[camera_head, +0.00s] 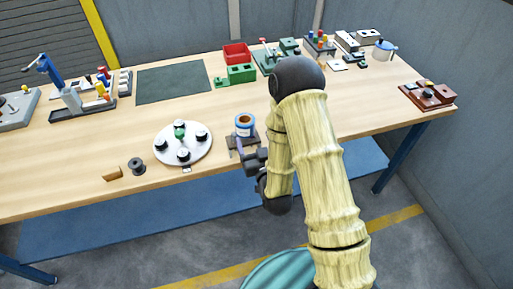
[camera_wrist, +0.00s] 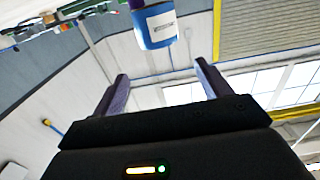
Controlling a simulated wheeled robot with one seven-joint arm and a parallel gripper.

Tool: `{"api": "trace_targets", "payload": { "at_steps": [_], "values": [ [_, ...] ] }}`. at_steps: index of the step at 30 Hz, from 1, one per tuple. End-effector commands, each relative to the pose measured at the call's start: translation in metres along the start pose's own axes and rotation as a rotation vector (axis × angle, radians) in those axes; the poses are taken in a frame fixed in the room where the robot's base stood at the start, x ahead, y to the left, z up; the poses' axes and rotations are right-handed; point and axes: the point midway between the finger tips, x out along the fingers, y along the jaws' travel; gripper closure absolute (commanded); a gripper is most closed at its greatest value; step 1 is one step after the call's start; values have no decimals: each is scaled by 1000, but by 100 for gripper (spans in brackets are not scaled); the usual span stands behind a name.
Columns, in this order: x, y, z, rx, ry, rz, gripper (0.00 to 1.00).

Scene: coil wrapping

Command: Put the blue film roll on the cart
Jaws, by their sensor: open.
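The blue film roll (camera_head: 244,130) stands upright near the table's front edge, with a white label and a brown core at its top. It appears to rest on a small dark base (camera_head: 232,142). In the wrist view the roll (camera_wrist: 157,30) is beyond the fingertips, between their lines and apart from them. My gripper (camera_wrist: 161,72) is open and empty, its two fingers spread. In the head view my gripper (camera_head: 245,155) is close in front of the roll, partly hidden by my arm. I cannot make out a cart in either view.
A round white plate (camera_head: 172,154) with several black-and-white pieces lies left of the roll. A dark spool (camera_head: 137,166) and a brown piece (camera_head: 112,173) are farther left. A red bin (camera_head: 236,54), green parts (camera_head: 241,73) and a dark mat (camera_head: 175,82) lie behind. Bare wood surrounds the roll's rear.

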Motion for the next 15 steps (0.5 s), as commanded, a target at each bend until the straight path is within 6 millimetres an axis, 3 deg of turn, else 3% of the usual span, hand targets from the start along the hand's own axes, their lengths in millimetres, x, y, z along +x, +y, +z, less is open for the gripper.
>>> {"api": "trace_targets", "payload": {
  "at_steps": [5,15],
  "values": [
    [-12,0,0,0,0,-1,23],
    [-13,0,-1,0,0,-1,23]
  ]
}}
